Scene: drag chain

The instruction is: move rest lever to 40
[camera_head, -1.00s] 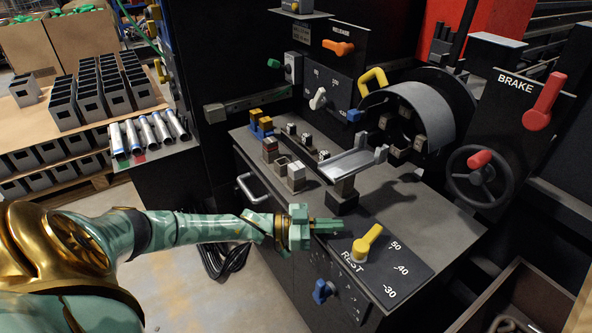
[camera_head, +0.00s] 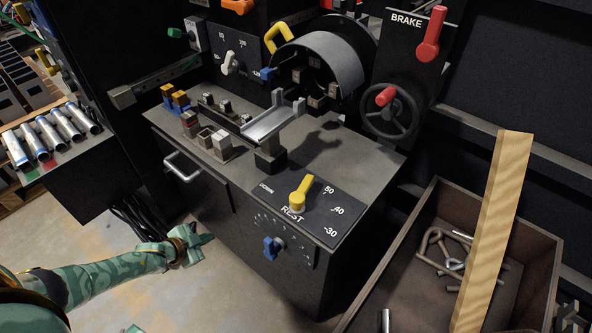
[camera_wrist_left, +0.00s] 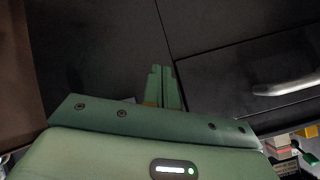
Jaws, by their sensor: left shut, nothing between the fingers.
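The yellow rest lever (camera_head: 302,193) stands on a black plate (camera_head: 322,222) marked REST on the bench's near corner. Its handle points up and slightly right, between the DOWN mark and the 50 mark and closer to 50. The 40 mark (camera_head: 338,210) lies right of the lever, with 30 below it. My left gripper (camera_head: 208,239) is shut and empty, low in front of the cabinet, left of and well apart from the lever. In the left wrist view its closed fingers (camera_wrist_left: 165,75) point at dark panels.
A blue knob (camera_head: 273,247) sits on the cabinet front below the lever. A drawer handle (camera_head: 184,167) is near my left gripper. A brown crate (camera_head: 400,262) with metal pieces and a wooden plank (camera_head: 494,230) stands at the right. A brake lever (camera_head: 430,35) and handwheel are behind.

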